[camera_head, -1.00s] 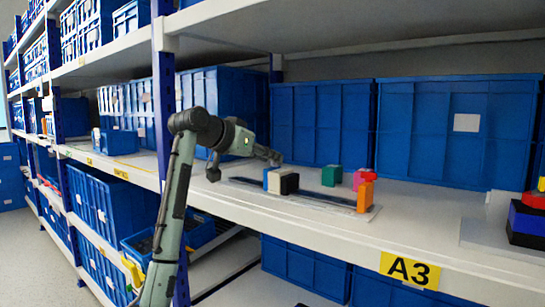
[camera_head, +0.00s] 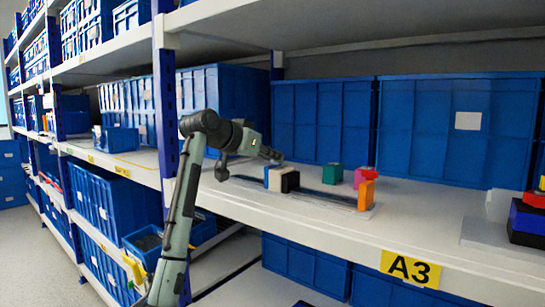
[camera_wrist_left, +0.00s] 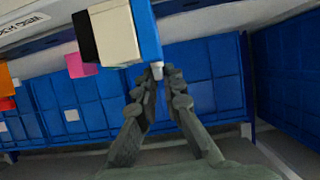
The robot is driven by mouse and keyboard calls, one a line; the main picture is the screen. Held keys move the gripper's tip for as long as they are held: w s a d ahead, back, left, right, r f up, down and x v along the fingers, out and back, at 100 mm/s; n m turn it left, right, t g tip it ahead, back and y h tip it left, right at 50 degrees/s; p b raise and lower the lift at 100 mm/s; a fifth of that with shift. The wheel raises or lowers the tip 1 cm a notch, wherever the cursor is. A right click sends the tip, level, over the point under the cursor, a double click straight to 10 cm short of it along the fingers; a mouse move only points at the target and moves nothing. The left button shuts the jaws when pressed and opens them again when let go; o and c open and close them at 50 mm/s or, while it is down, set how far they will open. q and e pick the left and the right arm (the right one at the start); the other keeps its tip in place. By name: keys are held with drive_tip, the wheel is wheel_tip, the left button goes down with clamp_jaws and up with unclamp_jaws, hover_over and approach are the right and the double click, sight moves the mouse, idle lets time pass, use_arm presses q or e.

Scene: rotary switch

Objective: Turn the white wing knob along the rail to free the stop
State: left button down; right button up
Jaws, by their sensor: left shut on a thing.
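The stop is a block group of blue, white (camera_head: 275,179) and black (camera_head: 290,182) parts on a dark slotted rail (camera_head: 325,195) on the shelf. In the left wrist view the white (camera_wrist_left: 113,35) and blue (camera_wrist_left: 145,30) parts show large at the top. A small white knob (camera_wrist_left: 157,71) sticks out from the blue part. My left gripper (camera_head: 276,157) reaches in from the left, beside the block group. In the wrist view its fingertips (camera_wrist_left: 158,76) close around the knob's end, which they partly hide. My right gripper is out of view.
Green (camera_head: 332,174), pink (camera_head: 361,177) and orange (camera_head: 366,194) blocks stand at the right part of the rail base. Large blue bins (camera_head: 325,120) line the back. A stack of coloured blocks (camera_head: 527,220) stands far right. The shelf front (camera_head: 300,216) is clear.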

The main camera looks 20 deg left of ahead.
use_arm(q)
drive_tip(key=n+y, duration=0.1)
drive_tip(key=y, duration=0.1)
drive_tip(key=n+y, duration=0.2)
drive_tip(key=d+n+y, duration=0.1)
drive_tip(key=n+y, duration=0.1)
drive_tip(key=shift+t, duration=0.3)
drive_tip(key=n+y, duration=0.2)
drive_tip(key=n+g+y, duration=0.1)
drive_tip(key=n+y, duration=0.1)
drive_tip(key=n+g+y, duration=0.1)
drive_tip(key=y, duration=0.1)
drive_tip(key=shift+w+d+n, duration=0.1)
drive_tip(key=shift+d+n, duration=0.2)
drive_tip(key=shift+n, duration=0.1)
drive_tip(key=n+g+y, duration=0.3)
drive_tip(key=shift+w+d+n, duration=0.1)
drive_tip(key=shift+w+n, duration=0.05)
drive_tip(key=shift+n, duration=0.15)
drive_tip(key=shift+w+n+g+y, duration=0.1)
drive_tip(key=shift+n+g+y, duration=0.8)
drive_tip(key=shift+n+g, duration=0.3)
drive_tip(key=shift+w+n+g, duration=0.1)
drive_tip(key=shift+n+g, duration=0.6)
drive_tip(key=shift+g, duration=0.1)
drive_tip(key=c, duration=1.6)
unclamp_jaws()
drive_tip(key=shift+y, duration=0.3)
drive_tip(key=shift+c, duration=0.2)
drive_tip(key=shift+m+t, duration=0.5)
